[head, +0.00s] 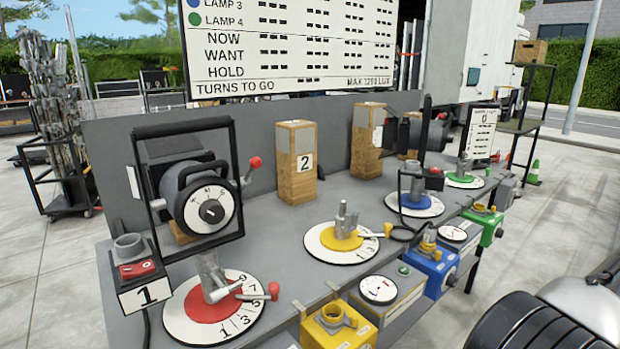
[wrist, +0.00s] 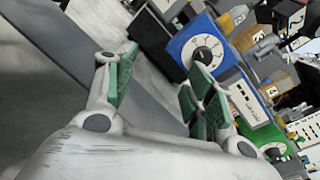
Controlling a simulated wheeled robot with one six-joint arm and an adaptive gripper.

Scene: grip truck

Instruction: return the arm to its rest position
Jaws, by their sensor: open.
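My gripper (wrist: 160,92) shows in the wrist view with its two green-padded fingers spread apart and nothing between them. Beyond the fingers are grey ground and the side of the bench, tilted in the picture. A blue box with a white dial (wrist: 203,52) is just past the right finger and looks apart from it. In the head view the gripper is out of sight; a dark rounded part and a pale part at the lower right look like my own arm.
The grey bench (head: 275,222) carries a lamp (head: 205,205), wooden blocks (head: 297,180) and numbered dials with red, yellow, blue and green centres. Yellow (head: 335,335), blue and green boxes hang along its front edge. Paved ground (head: 560,215) lies open at the right.

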